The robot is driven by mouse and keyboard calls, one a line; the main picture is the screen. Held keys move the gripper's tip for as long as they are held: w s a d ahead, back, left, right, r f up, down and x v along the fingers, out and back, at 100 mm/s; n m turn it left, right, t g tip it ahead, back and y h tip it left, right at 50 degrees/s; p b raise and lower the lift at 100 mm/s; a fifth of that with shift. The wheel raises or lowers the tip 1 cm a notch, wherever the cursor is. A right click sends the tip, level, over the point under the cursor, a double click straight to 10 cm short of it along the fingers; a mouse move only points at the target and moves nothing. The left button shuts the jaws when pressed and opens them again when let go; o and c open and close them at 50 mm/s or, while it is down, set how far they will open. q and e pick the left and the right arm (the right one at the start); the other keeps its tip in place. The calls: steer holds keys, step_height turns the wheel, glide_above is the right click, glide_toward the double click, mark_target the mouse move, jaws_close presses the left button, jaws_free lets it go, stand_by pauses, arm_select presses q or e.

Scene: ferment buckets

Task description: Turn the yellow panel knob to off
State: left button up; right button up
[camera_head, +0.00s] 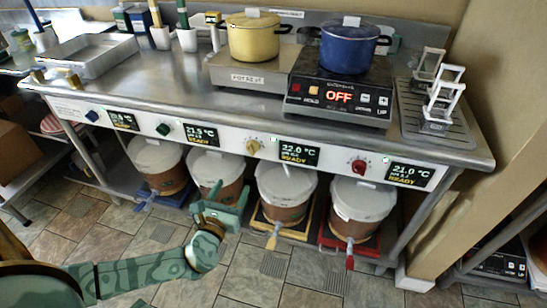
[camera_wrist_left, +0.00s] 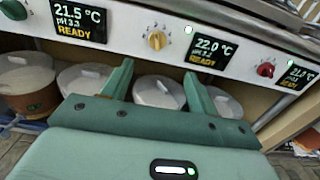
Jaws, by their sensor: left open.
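The yellow knob (camera_head: 253,147) sits on the white front panel (camera_head: 225,140) of the steel bench, left of a display (camera_head: 299,153) reading 22.0 °C and READY. In the left wrist view the yellow knob (camera_wrist_left: 157,40) is above and beyond the fingers, and its light pointer stands roughly upright. A small lit lamp (camera_wrist_left: 189,29) shows to its right. My left gripper (camera_head: 221,197) is open and empty, below the knob and apart from it, in front of the buckets. Its two fingers (camera_wrist_left: 156,80) show in the left wrist view. My right gripper is not in view.
A red knob (camera_head: 359,167) and a green knob (camera_head: 163,129) flank the yellow one. Lidded buckets (camera_head: 287,182) stand on the shelf under the panel. On the bench are a yellow pot (camera_head: 254,40) and a blue pot (camera_head: 347,50). The tiled floor in front is clear.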

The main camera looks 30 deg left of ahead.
mark_target(250, 150)
arm_select(q)
steer(key=b+x, duration=0.1)
steer(key=x, duration=0.4)
steer(key=b+x, duration=0.2)
steer(key=x, duration=0.3)
steer(key=b+x, duration=0.1)
steer(key=x, duration=0.4)
steer(key=shift+a+f, duration=0.3)
steer(key=shift+f, duration=0.1)
steer(key=shift+w+a+r+b, duration=0.2)
steer(key=shift+w+b, duration=0.2)
steer(key=shift+w, duration=0.25)
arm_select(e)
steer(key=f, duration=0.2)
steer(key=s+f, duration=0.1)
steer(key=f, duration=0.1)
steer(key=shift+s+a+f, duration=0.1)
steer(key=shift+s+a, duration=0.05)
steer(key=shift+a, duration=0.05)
arm_select(q)
steer(key=c, duration=0.9)
